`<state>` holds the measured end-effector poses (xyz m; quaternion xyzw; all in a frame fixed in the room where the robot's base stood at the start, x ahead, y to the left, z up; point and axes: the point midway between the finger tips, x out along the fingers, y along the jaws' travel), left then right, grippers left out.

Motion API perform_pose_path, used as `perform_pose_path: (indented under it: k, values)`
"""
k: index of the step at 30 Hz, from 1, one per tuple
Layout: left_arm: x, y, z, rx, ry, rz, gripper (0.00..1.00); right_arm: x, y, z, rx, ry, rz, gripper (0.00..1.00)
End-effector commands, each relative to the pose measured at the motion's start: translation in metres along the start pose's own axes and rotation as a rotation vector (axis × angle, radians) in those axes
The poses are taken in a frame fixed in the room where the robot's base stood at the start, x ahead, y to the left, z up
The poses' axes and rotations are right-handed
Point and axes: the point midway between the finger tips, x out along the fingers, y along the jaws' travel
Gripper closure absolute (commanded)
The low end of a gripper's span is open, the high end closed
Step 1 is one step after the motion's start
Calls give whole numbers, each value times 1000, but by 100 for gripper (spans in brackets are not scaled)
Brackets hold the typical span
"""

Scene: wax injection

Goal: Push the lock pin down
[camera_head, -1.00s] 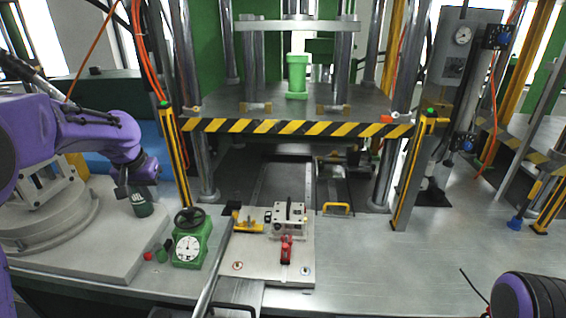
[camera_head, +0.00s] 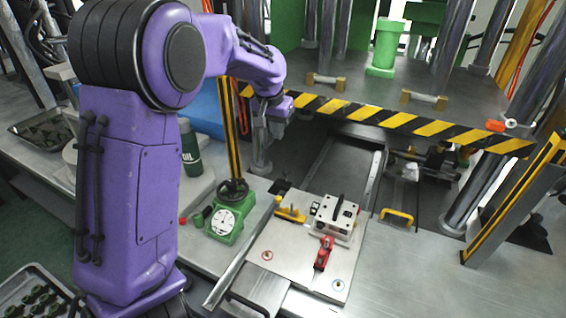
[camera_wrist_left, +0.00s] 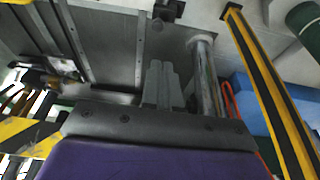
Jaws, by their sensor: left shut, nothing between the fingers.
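A white mould block (camera_head: 337,213) with a dark handle sits on the sliding plate (camera_head: 290,258) in front of the press. A red clamp (camera_head: 324,253) is at its front side and a yellow clamp (camera_head: 291,212) at its left. I cannot tell which part is the lock pin. A small dark fitting (camera_head: 281,186) lies beyond the yellow clamp. My left gripper hangs by the press's left post, above and behind the plate, apart from the clamps. In the left wrist view its fingers (camera_wrist_left: 162,82) are shut and empty. My right gripper is out of view.
A striped yellow-black bar (camera_head: 400,121) crosses the press front, with a striped post (camera_head: 236,120) close to my left wrist. A green gauge with handwheel (camera_head: 226,222) stands left of the plate. An oil container (camera_head: 190,155) is behind my left arm.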

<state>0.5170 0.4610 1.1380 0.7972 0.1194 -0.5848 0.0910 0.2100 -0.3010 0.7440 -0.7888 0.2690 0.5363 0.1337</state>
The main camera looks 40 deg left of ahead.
Motion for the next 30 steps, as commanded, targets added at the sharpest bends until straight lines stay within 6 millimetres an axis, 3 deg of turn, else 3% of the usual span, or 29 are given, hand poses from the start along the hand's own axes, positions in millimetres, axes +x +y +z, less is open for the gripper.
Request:
perform_pose_path:
  k: [5, 21, 30]
  values:
    - [16, -1, -1, -4, -8, -1, 100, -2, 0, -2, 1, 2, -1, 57]
    - [122, -3, 6, -6, -7, -3, 100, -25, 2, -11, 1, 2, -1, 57]
    - [141, -3, 12, -6, -3, -2, 100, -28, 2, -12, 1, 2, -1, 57]
